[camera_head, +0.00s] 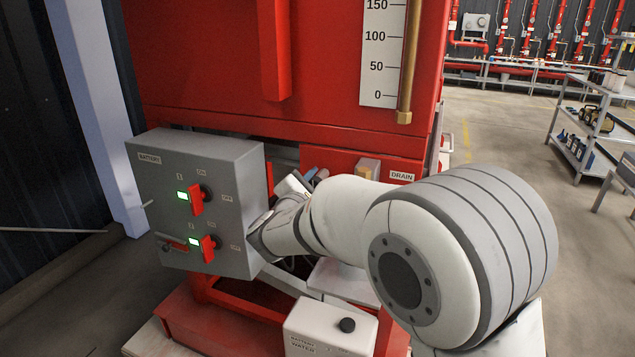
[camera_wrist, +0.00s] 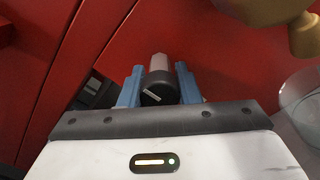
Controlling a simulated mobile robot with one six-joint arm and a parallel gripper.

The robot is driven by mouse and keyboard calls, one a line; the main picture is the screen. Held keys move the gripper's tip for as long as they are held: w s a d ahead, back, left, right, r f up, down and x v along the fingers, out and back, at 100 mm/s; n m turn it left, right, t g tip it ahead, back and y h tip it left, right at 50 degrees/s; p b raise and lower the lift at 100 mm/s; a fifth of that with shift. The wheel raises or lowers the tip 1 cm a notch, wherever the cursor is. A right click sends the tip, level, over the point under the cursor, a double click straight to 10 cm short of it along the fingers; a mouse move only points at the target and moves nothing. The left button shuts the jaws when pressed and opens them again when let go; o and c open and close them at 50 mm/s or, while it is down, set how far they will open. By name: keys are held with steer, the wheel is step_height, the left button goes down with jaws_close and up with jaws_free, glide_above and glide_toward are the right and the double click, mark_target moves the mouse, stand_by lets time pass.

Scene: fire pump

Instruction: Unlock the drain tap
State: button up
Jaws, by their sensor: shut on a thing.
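In the wrist view my gripper (camera_wrist: 158,78) has its two blue fingers on either side of a small dark round knob (camera_wrist: 157,94) with a white line on it and a pale stem behind it. The jaws are shut on this knob, against the red panel. A brass fitting (camera_wrist: 290,22), which may be the drain tap, is at the upper right, apart from the fingers. In the head view a tan brass-like block (camera_head: 368,168) sits left of the DRAIN label (camera_head: 402,176). My arm hides most of the gripper and the knob there.
A grey battery box (camera_head: 200,200) with two red switches and green lights stands left of my arm. A white battery water container (camera_head: 330,328) is below. A clear vessel (camera_wrist: 300,100) is at the right of the wrist view. Open floor and shelving lie at the right.

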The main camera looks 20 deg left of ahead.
steer(key=shift+n, duration=0.3)
steer(key=n+p, duration=0.2)
steer(key=n, duration=0.2)
steer(key=shift+r+n, duration=0.1)
steer(key=shift+n, duration=0.2)
steer(key=n+p, duration=0.2)
steer(key=n, duration=0.2)
steer(key=shift+n+p, duration=0.3)
steer(key=shift+p, duration=0.05)
steer(key=n+p, duration=0.4)
steer(key=n, duration=0.1)
steer(key=shift+r, duration=0.1)
steer(key=shift+n+p, duration=1.95)
steer(key=shift+n, duration=0.45)
steer(key=shift+f, duration=0.2)
steer(key=o, duration=1)
steer(key=shift+s, duration=0.1)
